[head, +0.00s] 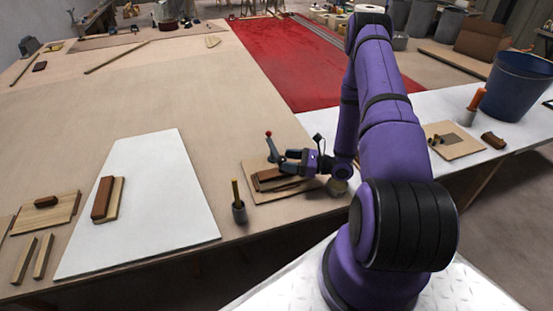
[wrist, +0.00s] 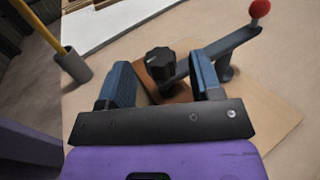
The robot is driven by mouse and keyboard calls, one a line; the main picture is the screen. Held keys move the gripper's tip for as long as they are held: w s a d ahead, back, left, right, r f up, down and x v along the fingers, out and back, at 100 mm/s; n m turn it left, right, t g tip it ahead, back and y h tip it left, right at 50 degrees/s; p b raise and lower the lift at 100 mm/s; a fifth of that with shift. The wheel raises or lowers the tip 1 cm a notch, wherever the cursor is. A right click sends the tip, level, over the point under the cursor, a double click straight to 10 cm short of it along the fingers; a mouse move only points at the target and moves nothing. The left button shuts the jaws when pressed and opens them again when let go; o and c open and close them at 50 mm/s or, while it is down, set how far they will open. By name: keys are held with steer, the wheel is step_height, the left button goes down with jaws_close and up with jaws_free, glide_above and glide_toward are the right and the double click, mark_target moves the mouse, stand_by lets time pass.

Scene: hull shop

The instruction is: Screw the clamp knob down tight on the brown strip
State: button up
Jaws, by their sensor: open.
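In the wrist view a black ridged clamp knob (wrist: 160,62) stands at the end of a grey clamp arm (wrist: 215,50) with a red ball tip (wrist: 259,8). Under the knob lies the brown strip (wrist: 181,93), partly hidden by my gripper. My gripper (wrist: 160,68) is open, with one blue finger on each side of the knob; a gap shows at the left, and contact at the right is unclear. In the head view my gripper (head: 285,162) is beside the clamp arm (head: 272,150), above the strip (head: 266,174). The knob cannot be made out there.
The clamp stands on a pale board (head: 262,196) near the bench's front edge. A grey cup with a yellow stick (head: 239,212) stands to its left. Farther left is a white panel (head: 150,215) bearing wood blocks. A red sheet (head: 290,70) lies behind; a blue bucket (head: 517,85) stands right.

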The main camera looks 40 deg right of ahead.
steer(key=shift+x, duration=2.3)
steer(key=c, duration=0.9)
